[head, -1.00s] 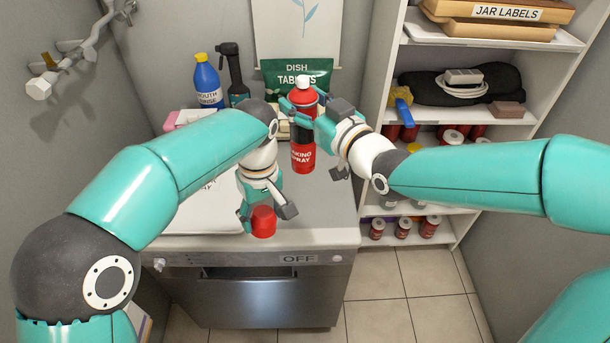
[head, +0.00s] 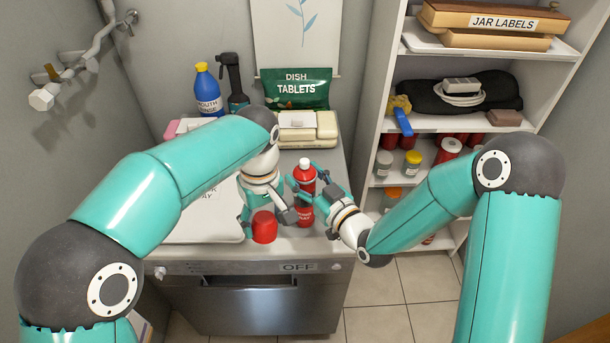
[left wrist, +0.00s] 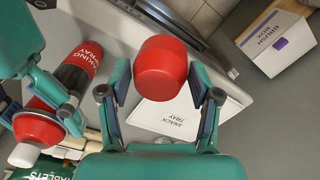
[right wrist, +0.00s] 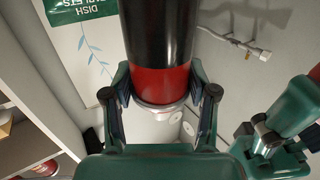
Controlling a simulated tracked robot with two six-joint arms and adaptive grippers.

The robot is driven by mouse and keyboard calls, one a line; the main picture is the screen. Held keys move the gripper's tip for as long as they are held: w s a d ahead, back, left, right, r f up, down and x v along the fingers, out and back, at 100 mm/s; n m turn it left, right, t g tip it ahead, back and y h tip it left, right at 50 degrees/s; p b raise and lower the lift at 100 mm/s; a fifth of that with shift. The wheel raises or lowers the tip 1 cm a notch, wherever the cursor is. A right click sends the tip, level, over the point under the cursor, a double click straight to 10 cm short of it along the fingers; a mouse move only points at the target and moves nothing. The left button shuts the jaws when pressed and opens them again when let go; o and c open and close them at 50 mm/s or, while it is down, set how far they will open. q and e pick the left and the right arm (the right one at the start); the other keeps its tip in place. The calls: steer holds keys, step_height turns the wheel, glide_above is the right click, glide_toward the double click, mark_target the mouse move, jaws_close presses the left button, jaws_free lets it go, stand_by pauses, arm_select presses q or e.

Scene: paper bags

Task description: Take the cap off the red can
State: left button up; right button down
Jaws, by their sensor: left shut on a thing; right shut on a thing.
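The red can (head: 305,213), with a black band and a white nozzle on its bare top, is upright at the counter's front. My right gripper (head: 311,186) is shut around its upper part. In the right wrist view the can (right wrist: 160,35) is between the fingers. The red cap (head: 264,229) is apart from the can, to its left. My left gripper (head: 266,212) is shut on the cap, which shows between both fingers in the left wrist view (left wrist: 160,70). I cannot tell whether the can's base touches the counter.
A white snack tray (head: 195,228) lies left on the counter (head: 320,240). A blue mouth rinse bottle (head: 207,96), a dark spray bottle (head: 235,85) and a green dish tablets bag (head: 296,88) stand behind. Open shelves (head: 465,120) are at the right.

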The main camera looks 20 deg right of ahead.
steer(key=shift+c, duration=1.6)
jaws_free()
